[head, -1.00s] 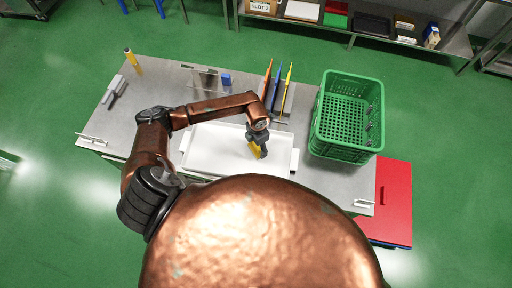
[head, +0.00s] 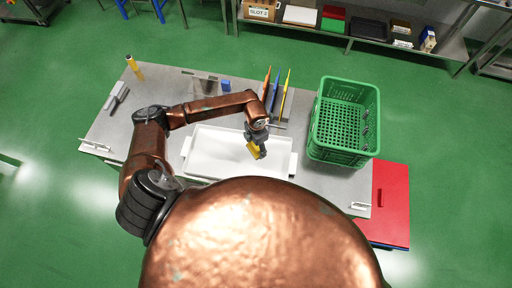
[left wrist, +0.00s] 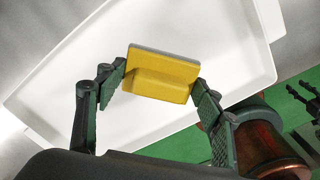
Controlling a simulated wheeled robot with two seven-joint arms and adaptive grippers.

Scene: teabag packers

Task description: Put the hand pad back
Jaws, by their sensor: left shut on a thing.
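The hand pad, a yellow block with a grey layer on one face, is held in my left gripper. It shows in the head view (head: 254,151) and in the left wrist view (left wrist: 160,76). My left gripper (head: 257,145) is shut on the pad, with one finger at each end of it in the left wrist view (left wrist: 158,84). The pad is over the right part of a white tray (head: 215,160) on the steel table. I cannot tell how far above the tray it is.
A green crate (head: 343,121) stands right of the tray. Coloured upright pieces (head: 285,92), a blue block (head: 225,85) and a yellow cylinder (head: 133,65) are along the table's back. A grey item (head: 116,95) lies at the left. A red board (head: 391,200) is right of the table.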

